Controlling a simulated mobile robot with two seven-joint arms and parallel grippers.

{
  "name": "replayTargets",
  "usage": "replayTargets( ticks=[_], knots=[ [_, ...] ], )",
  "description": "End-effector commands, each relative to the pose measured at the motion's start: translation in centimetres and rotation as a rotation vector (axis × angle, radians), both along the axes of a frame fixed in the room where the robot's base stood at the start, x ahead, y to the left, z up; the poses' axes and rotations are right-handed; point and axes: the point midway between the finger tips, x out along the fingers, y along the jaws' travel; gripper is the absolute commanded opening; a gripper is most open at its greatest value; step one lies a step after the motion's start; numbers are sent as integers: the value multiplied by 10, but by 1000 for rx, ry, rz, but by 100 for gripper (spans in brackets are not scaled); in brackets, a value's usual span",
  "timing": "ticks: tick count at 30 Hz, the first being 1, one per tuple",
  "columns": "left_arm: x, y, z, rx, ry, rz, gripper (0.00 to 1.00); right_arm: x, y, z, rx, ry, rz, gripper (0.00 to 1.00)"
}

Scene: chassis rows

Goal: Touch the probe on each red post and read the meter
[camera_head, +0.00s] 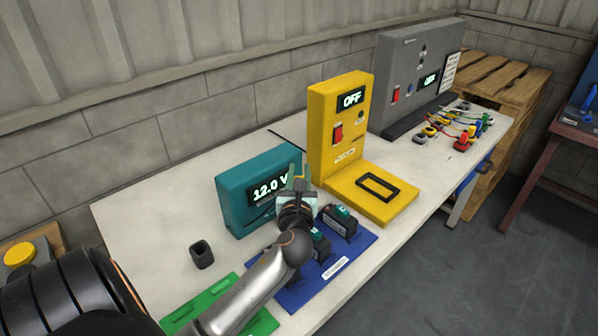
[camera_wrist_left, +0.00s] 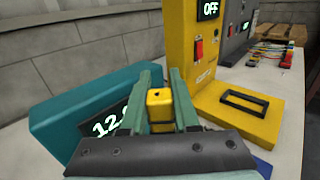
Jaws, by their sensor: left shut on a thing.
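The teal meter (camera_head: 232,205) stands on the white table and its display reads 12.0 V. It also shows in the left wrist view (camera_wrist_left: 60,130), its digits partly hidden by my gripper. My left gripper (camera_head: 297,178) is in front of the meter's right side, above the blue mat (camera_head: 300,295). In the left wrist view its fingers (camera_wrist_left: 166,105) are shut on a yellow probe (camera_wrist_left: 159,100). Black battery blocks with teal tops (camera_head: 341,222) sit on the mat; my wrist partly hides them. I cannot make out red posts or the probe's tip. My right gripper is not in view.
A yellow tester (camera_head: 330,150) reading OFF stands right of the meter. A grey panel (camera_head: 400,60) and several coloured clips (camera_head: 462,138) are farther back. A small black holder (camera_head: 201,254) and a green mat (camera_head: 255,320) are at the near left.

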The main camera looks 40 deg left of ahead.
Motion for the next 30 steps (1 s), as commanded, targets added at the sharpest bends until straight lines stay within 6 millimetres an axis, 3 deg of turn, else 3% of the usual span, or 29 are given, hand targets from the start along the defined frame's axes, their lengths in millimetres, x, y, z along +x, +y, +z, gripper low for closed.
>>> replayTargets(
  ticks=[30],
  knots=[
    [0,0,-1,1,-1,0,0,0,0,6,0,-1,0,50]
  ],
)
